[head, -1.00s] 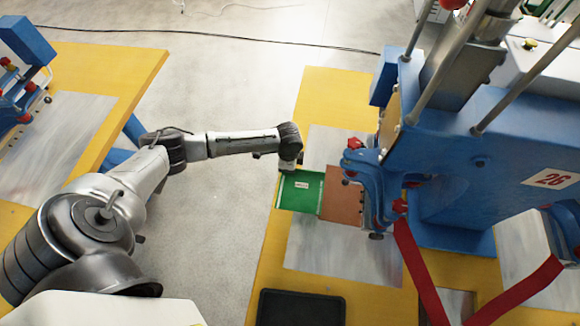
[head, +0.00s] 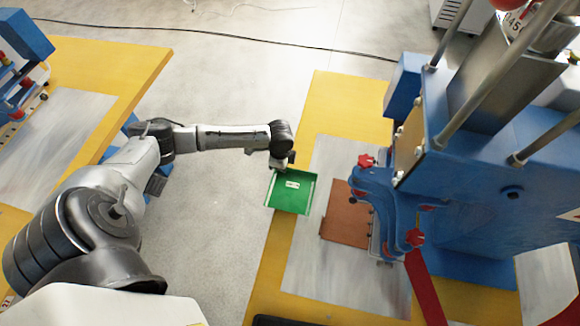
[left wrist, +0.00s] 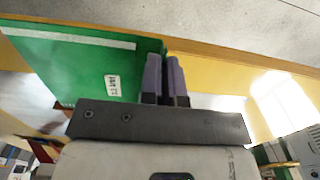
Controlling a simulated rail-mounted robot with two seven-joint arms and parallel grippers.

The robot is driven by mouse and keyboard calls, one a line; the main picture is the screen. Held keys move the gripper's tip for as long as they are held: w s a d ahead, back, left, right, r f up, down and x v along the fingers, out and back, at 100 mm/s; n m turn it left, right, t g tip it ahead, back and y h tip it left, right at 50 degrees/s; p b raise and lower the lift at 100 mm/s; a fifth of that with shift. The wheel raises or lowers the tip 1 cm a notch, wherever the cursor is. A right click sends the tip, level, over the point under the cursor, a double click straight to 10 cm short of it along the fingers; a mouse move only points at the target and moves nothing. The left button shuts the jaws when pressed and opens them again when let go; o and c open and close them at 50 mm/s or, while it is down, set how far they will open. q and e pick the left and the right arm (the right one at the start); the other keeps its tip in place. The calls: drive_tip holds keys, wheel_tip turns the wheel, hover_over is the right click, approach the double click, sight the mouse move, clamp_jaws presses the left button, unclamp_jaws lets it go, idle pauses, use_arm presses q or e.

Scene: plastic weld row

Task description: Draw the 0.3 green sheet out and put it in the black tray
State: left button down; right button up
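The green sheet (head: 290,192), with a small white label and pale strips along its edges, is level beside the blue machine, over the left edge of the yellow table. It also fills the upper left of the left wrist view (left wrist: 60,65). My left gripper (head: 283,166) is at its far edge. In the left wrist view the two purple-grey fingers (left wrist: 166,78) are close together at the sheet's edge, shut on it. Only the rim of the black tray (head: 285,321) shows at the bottom of the head view. My right gripper is not in view.
A brown plate (head: 346,214) lies right of the sheet, with a gap between. The blue machine (head: 470,170) with red knobs stands to the right. The grey metal plate (head: 345,283) on the yellow table (head: 335,95) is bare toward the front. Open floor lies to the left.

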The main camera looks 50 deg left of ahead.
use_arm(q)
drive_tip(key=s+a+p, duration=0.3)
drive_tip(key=s+a, duration=0.4)
drive_tip(key=a, duration=0.2)
drive_tip(key=shift+s, duration=0.3)
idle(0.9)
